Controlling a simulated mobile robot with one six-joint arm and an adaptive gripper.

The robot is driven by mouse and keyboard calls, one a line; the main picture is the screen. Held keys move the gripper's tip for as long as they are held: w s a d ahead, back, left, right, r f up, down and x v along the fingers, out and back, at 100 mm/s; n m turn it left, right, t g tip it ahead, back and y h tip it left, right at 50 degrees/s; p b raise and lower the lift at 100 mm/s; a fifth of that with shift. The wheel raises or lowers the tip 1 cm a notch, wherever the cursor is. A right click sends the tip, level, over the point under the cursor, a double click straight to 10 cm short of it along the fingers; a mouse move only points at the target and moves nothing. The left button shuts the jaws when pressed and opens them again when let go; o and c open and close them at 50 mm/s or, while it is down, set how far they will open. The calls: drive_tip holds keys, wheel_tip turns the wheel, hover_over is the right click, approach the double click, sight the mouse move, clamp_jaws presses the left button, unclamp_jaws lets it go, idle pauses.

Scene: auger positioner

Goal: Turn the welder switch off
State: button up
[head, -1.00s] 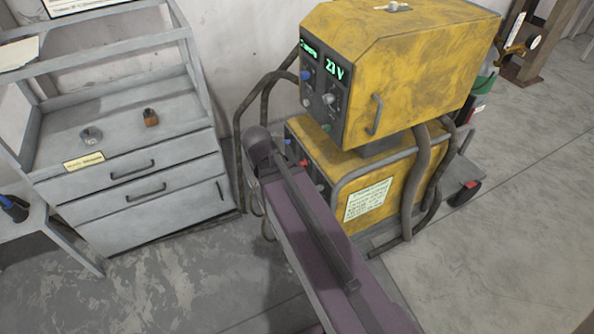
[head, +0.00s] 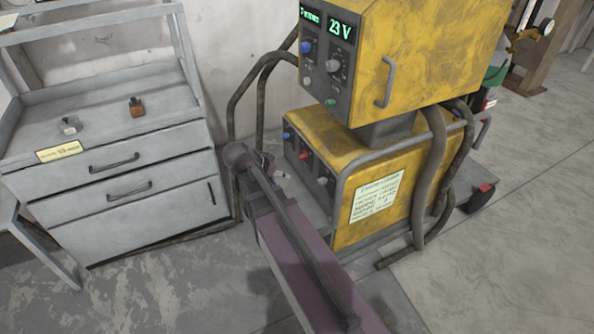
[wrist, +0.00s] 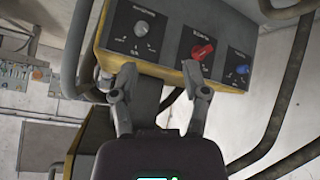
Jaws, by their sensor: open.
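The yellow welder (head: 310,125) stands right of centre in the head view. Its lower front panel carries a red switch (head: 303,156) between a blue knob and a grey knob. In the wrist view the red switch (wrist: 203,51) is the middle control on the dark panel, with the grey knob (wrist: 141,29) left and the blue knob (wrist: 242,70) right. My gripper (wrist: 160,76) is open and empty, its fingertips near the panel's lower edge. The right fingertip appears just below the red switch; I cannot tell whether they touch. In the head view my arm hides most of the gripper.
An upper yellow unit (head: 430,50) with a lit display reading 23 V sits above the lower one. Thick hoses (head: 437,170) and a tube frame surround the welder. A grey drawer cabinet (head: 110,215) stands left. Bare floor (head: 520,230) lies right.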

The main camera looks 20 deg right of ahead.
sight(299, 158)
drive_tip(key=w+f+m+t+h+b, duration=0.4)
drive_tip(key=w+f+m+h+b, duration=0.4)
drive_tip(key=b, duration=1.5)
drive_tip(key=w+f+m, duration=0.3)
drive_tip(key=w, duration=0.1)
drive_tip(key=shift+d+f+m+h+b, duration=0.2)
drive_tip(key=shift+d+m+h+b, duration=0.1)
drive_tip(key=shift+h+b, duration=0.1)
drive_tip(key=shift+w+d, duration=0.1)
drive_tip(key=shift+x, duration=6.75)
clamp_jaws()
